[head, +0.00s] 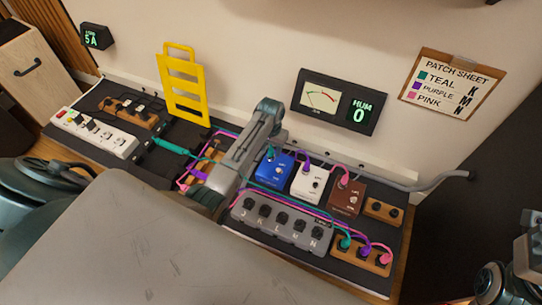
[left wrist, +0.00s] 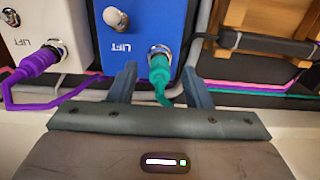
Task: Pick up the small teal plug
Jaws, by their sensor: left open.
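The small teal plug (left wrist: 160,68) sits in the socket of the blue pedal (left wrist: 142,22), with its teal cord running down from it in the left wrist view. It also shows in the head view (head: 270,154) on the blue pedal (head: 268,170). My left gripper (left wrist: 160,76) is open, with one finger on each side of the plug and visible gaps between. In the head view my left gripper (head: 269,140) reaches over the board's back edge to the blue pedal.
The white pedal (head: 309,184), with a purple plug (left wrist: 40,62), is close beside the blue one. A brown pedal (head: 346,197) stands beyond it. A grey switch strip (head: 282,228) lies in front. A larger teal plug (head: 170,146) lies to the left, near a yellow rack (head: 184,90).

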